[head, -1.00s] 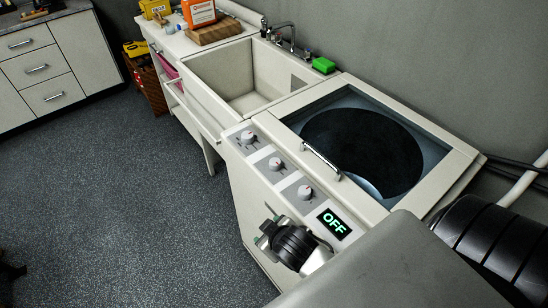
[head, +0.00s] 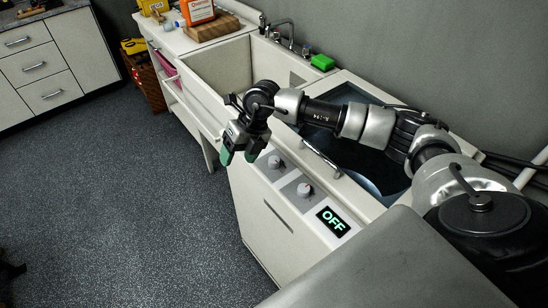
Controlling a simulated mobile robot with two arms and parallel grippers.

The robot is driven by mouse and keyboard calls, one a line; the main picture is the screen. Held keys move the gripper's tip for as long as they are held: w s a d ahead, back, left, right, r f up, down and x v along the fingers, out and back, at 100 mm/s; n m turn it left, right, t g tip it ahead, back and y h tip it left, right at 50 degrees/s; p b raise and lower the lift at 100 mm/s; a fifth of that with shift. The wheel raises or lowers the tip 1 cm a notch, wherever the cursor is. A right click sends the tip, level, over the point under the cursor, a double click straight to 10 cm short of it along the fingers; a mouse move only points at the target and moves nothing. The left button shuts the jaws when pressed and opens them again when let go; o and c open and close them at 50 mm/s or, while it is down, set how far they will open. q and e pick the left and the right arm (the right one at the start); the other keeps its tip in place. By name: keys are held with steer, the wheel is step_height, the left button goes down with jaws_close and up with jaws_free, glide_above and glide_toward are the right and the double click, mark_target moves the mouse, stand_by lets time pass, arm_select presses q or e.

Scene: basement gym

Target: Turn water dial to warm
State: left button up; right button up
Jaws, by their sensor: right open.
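The washing machine (head: 345,212) has a sloped front panel with small dials on grey plates. The middle dial (head: 274,162) and the near dial (head: 304,189) are in plain sight. The far dial is hidden behind my right gripper (head: 239,157). Labels are too small to read, so I cannot tell which dial is for water. My right gripper is open, its green-tipped fingers pointing down at the far end of the panel. I cannot tell whether it touches the hidden dial. My left gripper is out of view.
A display (head: 333,222) reads OFF at the panel's near end. My right arm crosses over the washer lid and its handle (head: 322,159). A utility sink (head: 215,72) with a faucet and a green sponge (head: 322,62) adjoins. The floor (head: 110,210) at left is clear.

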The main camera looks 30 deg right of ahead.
mark_target(274, 159)
steer(key=d+r+m+h, duration=0.2)
steer(key=d+h, duration=0.3)
steer(key=d, duration=0.6)
steer(key=shift+g, duration=0.4)
steer(key=f+p, duration=0.1)
steer(key=f, duration=0.2)
steer(key=f+p, duration=0.1)
steer(key=f, duration=0.2)
steer(key=f+p, duration=0.1)
steer(key=f, duration=0.3)
steer(key=shift+w, duration=0.35)
steer(key=shift+f+n, duration=0.3)
steer(key=shift+f, duration=0.2)
steer(key=c, duration=0.9)
